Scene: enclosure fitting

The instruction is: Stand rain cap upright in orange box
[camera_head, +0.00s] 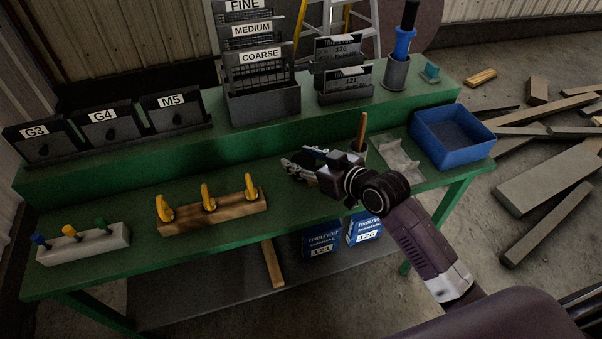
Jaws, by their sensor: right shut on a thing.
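My right gripper (302,166) reaches in from the lower right and hangs over the middle of the green workbench. It is shut on a small dark, bluish thing, mostly hidden by the fingers; I cannot tell whether it is the rain cap. No orange box shows in this view; an open blue box (452,138) stands at the bench's right end, to the right of the gripper. My left gripper is out of view.
The green bench (130,220) has a raised back shelf with labelled bins (107,127), wire racks (262,98) and a blue-handled tool (402,45). A wooden block with yellow hooks (222,213) and a pale block with coloured pegs (85,246) stand left. Planks (545,180) lie on the floor.

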